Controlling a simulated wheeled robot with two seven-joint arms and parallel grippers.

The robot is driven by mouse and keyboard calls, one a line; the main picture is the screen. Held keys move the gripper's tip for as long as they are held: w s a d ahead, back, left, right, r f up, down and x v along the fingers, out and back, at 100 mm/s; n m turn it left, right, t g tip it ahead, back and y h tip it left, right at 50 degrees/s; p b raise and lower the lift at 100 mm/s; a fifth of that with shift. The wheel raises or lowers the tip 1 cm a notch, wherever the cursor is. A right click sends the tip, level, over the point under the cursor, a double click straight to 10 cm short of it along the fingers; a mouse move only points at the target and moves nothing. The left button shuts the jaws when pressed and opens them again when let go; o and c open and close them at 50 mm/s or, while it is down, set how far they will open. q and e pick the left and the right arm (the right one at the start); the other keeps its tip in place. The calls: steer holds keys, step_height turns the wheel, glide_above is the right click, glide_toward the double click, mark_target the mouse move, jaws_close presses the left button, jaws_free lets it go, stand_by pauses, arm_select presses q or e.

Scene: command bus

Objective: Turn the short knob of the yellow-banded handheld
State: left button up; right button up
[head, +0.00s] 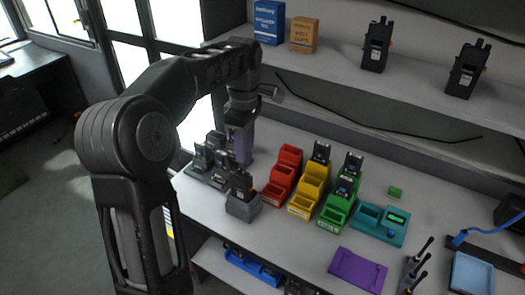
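Several black handhelds are in view, too small for me to tell which has a yellow band or a short knob. One handheld (241,184) stands in a grey single dock (243,207) at the front left of the table. Others stand in a multi-slot rack (208,177) behind it to the left. Further handhelds stand in the bins, one at the back of the yellow bins (321,152). My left gripper (241,158) points down beside the rack, behind the single dock. Its fingers are hard to make out, and I see nothing clearly held. My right gripper is out of view.
Red (284,172), yellow and green (335,212) bins stand mid-table. A teal tray (368,228) and a purple mat (357,269) lie to the right. Two handhelds (376,47) and two boxes (269,22) stand on the upper shelf, which overhangs the table's back.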

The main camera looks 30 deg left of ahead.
mark_target(246, 174)
arm_select(q)
steer(key=shift+w+r, duration=0.1)
steer(key=shift+r, duration=0.05)
steer(key=shift+f+b, duration=0.35)
steer(key=shift+f, duration=0.25)
step_height(246, 174, down, 7)
steer(key=shift+r, duration=0.15)
jaws_close()
stand_by(0.4)
